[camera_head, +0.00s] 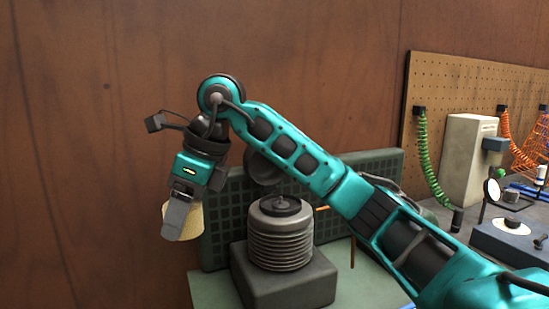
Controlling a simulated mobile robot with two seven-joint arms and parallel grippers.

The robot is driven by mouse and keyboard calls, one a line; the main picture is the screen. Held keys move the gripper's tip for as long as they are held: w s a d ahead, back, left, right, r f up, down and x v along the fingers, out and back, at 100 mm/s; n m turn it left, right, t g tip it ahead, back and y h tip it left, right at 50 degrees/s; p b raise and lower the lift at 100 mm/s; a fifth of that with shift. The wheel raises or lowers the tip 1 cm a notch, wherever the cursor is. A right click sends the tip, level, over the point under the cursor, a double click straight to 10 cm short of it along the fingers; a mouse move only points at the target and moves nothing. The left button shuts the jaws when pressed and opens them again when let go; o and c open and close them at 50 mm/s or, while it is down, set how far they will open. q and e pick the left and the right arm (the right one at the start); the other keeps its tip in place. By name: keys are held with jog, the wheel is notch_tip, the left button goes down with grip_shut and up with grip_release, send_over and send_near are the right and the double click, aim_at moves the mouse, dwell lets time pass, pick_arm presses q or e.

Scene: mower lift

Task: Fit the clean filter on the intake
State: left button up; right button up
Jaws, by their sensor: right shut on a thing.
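My right gripper (180,213) hangs at the left of the head view, at the end of the teal arm. It points down and is shut on a cream-coloured clean filter (190,224). The gripper's fingers hide part of the filter. The filter is in the air, left of the grey engine block (300,285) and apart from it. A ribbed grey cylinder (281,243) with a dark round top (280,206) stands on the block. I cannot tell which part is the intake. My left gripper is not in view.
A dark green grid panel (222,235) stands behind the engine on a green surface (370,285). My right arm crosses above the engine. At the right are a pegboard (455,85), a grey cabinet (462,155), coiled hoses and a bench fixture (510,240).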

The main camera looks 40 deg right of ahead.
jog(key=w+d+m+h+p, duration=0.1)
jog(key=d+m, duration=0.3)
jog(key=d, duration=0.4)
jog(key=w+d+r+m+t+h, duration=0.1)
jog(key=w+d+m+h, duration=0.1)
jog(key=d, duration=0.7)
jog(key=w+d+m+h+p, duration=0.1)
jog(key=w+d+m, duration=0.2)
jog(key=d+m, duration=0.3)
jog(key=shift+d+r+m+p, duration=0.2)
jog(key=shift+d, duration=0.55)
jog(key=shift+d+r+m+p, duration=0.15)
jog(key=shift+d+m, duration=0.05)
jog(key=shift+d, duration=0.5)
jog(key=shift+d+f+h, duration=0.2)
jog(key=shift+h, duration=0.1)
jog(key=shift+f+b, duration=0.5)
jog(key=shift+f, duration=0.45)
notch_tip(320, 180, down, 2)
jog(key=shift+f+b, duration=0.1)
jog(key=shift+b, duration=0.75)
jog(key=shift+f+b, duration=0.7)
jog(key=shift+b, duration=0.05)
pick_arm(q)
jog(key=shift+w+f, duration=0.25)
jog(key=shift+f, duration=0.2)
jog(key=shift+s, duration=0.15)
